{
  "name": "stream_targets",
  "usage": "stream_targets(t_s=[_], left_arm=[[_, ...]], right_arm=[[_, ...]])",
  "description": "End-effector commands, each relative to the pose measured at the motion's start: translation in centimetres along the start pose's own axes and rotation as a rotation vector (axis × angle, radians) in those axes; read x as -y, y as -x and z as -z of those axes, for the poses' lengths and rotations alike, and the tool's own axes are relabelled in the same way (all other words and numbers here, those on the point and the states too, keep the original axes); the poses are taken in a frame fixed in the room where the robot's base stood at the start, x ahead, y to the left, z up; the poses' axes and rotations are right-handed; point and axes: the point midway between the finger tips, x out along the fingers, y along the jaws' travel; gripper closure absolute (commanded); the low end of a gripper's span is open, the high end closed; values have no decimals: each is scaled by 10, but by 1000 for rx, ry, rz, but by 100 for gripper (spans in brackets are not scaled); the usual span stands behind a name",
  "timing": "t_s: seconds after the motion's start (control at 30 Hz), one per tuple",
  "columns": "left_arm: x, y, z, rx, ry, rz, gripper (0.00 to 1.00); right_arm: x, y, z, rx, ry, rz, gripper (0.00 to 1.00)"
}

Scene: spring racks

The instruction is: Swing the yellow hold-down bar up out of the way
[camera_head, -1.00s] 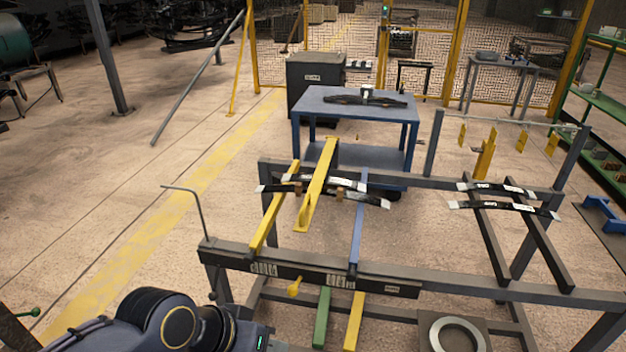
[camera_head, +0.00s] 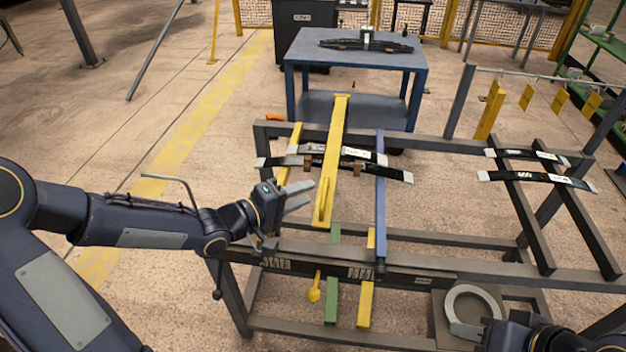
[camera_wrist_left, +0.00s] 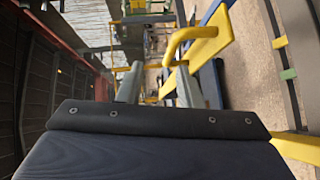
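The yellow hold-down bar (camera_head: 335,150) lies lengthwise over two dark leaf springs (camera_head: 390,174) on the rack. Its looped handle (camera_head: 322,202) is at the near end. My left gripper (camera_head: 309,194) is just left of the handle, fingers parted and pointing at it, with nothing between them. In the left wrist view the handle (camera_wrist_left: 190,42) is ahead and right of the open fingers (camera_wrist_left: 158,86), apart from them. My right gripper (camera_head: 467,331) shows only partly at the bottom right; one fingertip is visible and its opening is unclear.
The rack's grey front rail (camera_head: 420,270) runs below my left gripper. A bent rod (camera_head: 160,178) stands at its left end, close to my left arm. A blue bar (camera_head: 381,200) lies right of the yellow bar. A blue table (camera_head: 300,50) stands behind.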

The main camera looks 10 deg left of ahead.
Motion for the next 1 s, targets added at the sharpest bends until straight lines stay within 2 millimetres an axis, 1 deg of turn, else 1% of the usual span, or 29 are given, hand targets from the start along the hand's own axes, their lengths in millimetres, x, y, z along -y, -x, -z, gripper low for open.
stream_targets(t_s=[0.03,0.2,0.3,0.4,0.53,0.77,0.87,1.0], left_arm=[[1,-9,-1,3,-1,-2,67],[2,-37,-2,3,-1,1,67],[1,-51,-2,3,-2,1,67],[0,-60,-1,1,-4,2,67],[0,-66,-1,1,-4,3,67],[0,-66,0,0,-4,3,67],[0,-66,0,0,-4,3,79],[0,-66,-1,0,-4,3,97]], right_arm=[[-2,-3,-2,0,0,0,64],[-3,-7,-4,0,0,0,64],[-4,-8,-4,0,0,0,64],[-4,-8,-4,0,0,0,64],[-4,-8,-4,0,0,0,64],[-4,-8,-4,0,0,0,64],[-4,-8,-4,0,0,0,64],[-4,-8,-4,0,0,0,64]])
